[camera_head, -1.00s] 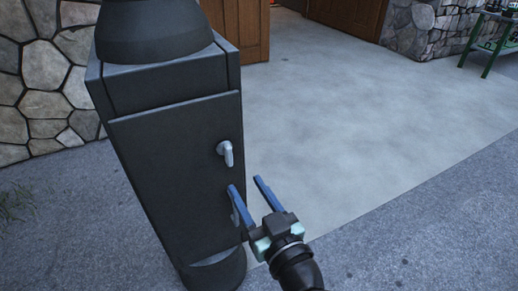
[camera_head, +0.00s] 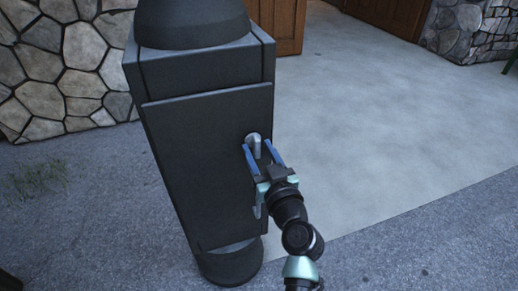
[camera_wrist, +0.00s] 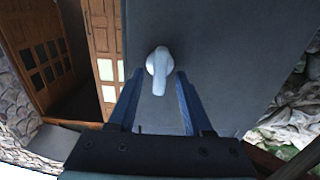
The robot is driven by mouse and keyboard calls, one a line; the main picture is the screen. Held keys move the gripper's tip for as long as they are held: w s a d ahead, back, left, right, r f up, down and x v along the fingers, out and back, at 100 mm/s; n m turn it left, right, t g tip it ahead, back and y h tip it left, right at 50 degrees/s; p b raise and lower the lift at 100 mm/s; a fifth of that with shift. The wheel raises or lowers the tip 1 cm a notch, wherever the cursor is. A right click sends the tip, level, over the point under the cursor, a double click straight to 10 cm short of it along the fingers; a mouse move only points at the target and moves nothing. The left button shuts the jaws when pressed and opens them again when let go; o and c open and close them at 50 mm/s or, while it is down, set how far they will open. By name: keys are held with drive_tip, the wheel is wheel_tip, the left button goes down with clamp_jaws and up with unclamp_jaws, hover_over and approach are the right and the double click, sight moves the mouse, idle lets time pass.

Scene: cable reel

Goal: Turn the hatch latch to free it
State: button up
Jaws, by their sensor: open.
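The hatch (camera_head: 195,165) is a dark grey flat panel on the front of a dark post, and it looks closed. Its upper latch (camera_head: 253,141) is a small silver-grey handle near the panel's right edge, hanging downward. In the wrist view the latch (camera_wrist: 159,68) points down, its lower end between the fingertips. My gripper (camera_head: 257,146) is open with its two blue fingers on either side of the latch; in the wrist view the fingers (camera_wrist: 158,78) show gaps to the latch. A second pale handle (camera_head: 257,203) lower on the panel is partly hidden by my gripper.
The post has a round dark cap (camera_head: 190,22) and a round base (camera_head: 230,265). A stone wall (camera_head: 75,60) stands behind at left, wooden doors (camera_head: 290,25) behind. Pale concrete floor (camera_head: 370,120) to the right is clear.

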drive_tip(key=shift+w+a, duration=0.1)
drive_tip(key=shift+w, duration=0.15)
clamp_jaws()
